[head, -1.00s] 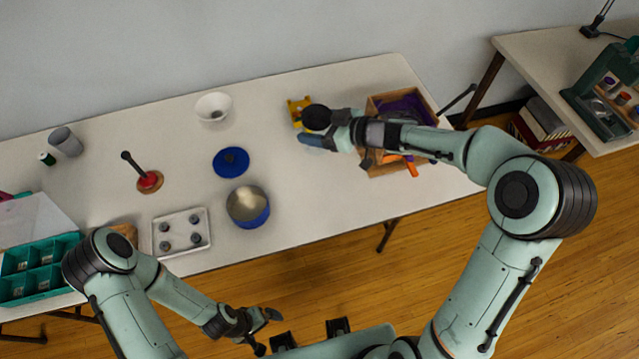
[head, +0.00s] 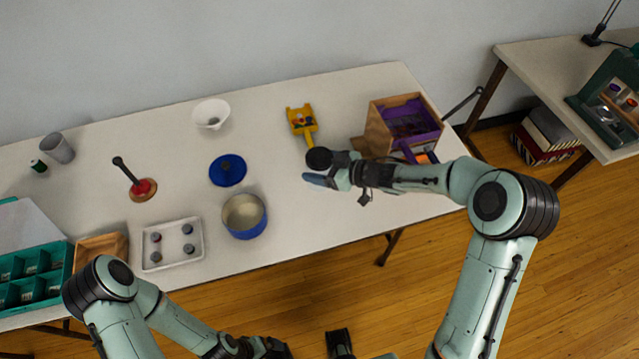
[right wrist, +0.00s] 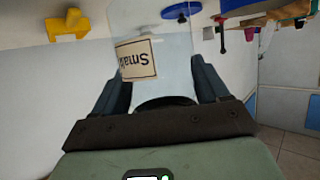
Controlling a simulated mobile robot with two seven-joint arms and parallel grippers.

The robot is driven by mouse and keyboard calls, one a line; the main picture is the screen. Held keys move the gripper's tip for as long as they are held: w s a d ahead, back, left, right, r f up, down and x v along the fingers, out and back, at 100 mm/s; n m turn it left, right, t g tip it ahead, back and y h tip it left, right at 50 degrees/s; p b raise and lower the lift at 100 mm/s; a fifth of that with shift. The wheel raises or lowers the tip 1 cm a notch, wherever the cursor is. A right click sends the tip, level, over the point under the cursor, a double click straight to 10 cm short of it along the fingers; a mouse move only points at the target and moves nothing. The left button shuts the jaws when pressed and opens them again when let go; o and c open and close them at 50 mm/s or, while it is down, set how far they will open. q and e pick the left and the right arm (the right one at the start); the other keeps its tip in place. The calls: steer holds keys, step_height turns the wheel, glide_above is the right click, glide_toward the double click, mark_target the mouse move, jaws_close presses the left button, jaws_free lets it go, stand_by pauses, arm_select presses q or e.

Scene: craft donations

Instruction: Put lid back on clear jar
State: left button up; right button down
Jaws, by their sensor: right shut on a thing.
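My right gripper (head: 318,171) is shut on the clear jar (right wrist: 182,60), which fills the space between its fingers in the right wrist view. The jar carries a pale label (right wrist: 137,60), upside down in that view, with "Sma" readable. A round black lid (head: 319,158) shows from above at the fingers in the head view. In the right wrist view a dark curved edge lies close to the palm; I cannot tell how firmly the lid is seated. The jar body is hidden in the head view. My left gripper (head: 270,348) is low at the bottom edge, its fingers unclear.
A yellow scoop (head: 301,120) lies just behind the right gripper. A wooden box with purple lining (head: 378,132) stands to its right. A blue pot (head: 246,228), blue lid (head: 228,182) and white bowl (head: 211,106) stand left. The table (head: 300,225) is clear towards the front.

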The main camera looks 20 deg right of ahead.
steer(key=shift+f, duration=0.9)
steer(key=shift+f+b, duration=0.55)
steer(key=shift+f, duration=1.6)
steer(key=shift+f, duration=0.2)
jaws_free()
steer(key=shift+s+d+r, duration=0.15)
steer(key=shift+d+r, duration=0.1)
steer(key=shift+r, duration=0.15)
steer(key=p+v, duration=0.1)
steer(key=v, duration=1)
steer(key=shift+s+d, duration=0.1)
steer(key=shift+s, duration=0.05)
